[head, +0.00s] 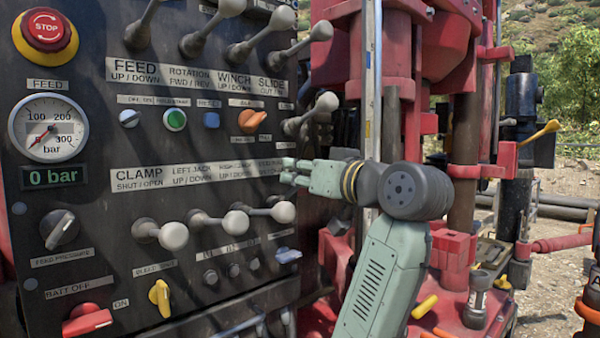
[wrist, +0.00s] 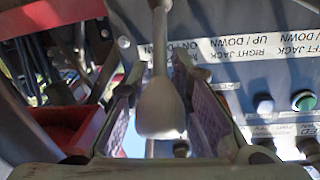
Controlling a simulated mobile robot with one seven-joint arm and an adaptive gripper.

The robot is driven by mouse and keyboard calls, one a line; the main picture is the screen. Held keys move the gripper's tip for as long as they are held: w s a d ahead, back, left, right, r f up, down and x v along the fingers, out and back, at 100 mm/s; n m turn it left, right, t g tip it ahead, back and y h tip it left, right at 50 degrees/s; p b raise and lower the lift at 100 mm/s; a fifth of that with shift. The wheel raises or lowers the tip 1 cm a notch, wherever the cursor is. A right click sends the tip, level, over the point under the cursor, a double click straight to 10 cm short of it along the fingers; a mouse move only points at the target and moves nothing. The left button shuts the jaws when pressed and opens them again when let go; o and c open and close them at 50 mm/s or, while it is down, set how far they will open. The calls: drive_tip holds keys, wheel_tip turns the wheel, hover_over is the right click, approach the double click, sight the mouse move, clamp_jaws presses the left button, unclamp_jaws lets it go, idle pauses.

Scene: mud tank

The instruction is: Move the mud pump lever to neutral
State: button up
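In the wrist view, a lever with a pale rounded knob (wrist: 160,108) stands between the two fingers of my gripper (wrist: 162,95). It appears to be the mud pump lever, though its label is only partly readable. The fingers are apart, with a gap on each side of the knob, so the gripper is open around it. In the head view, my gripper (head: 288,171) reaches left to the right end of the lower label strip on the control panel (head: 215,110). The knob between the fingers cannot be made out there.
Neighbouring lower levers have grey knobs, the closest (head: 283,212) just below my gripper. Another lever knob (head: 325,102) sticks out above it. A pressure gauge (head: 48,128) and a red stop button (head: 46,28) are at the panel's left. Red rig machinery (head: 440,60) stands behind my arm.

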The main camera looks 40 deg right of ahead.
clamp_jaws()
idle(0.5)
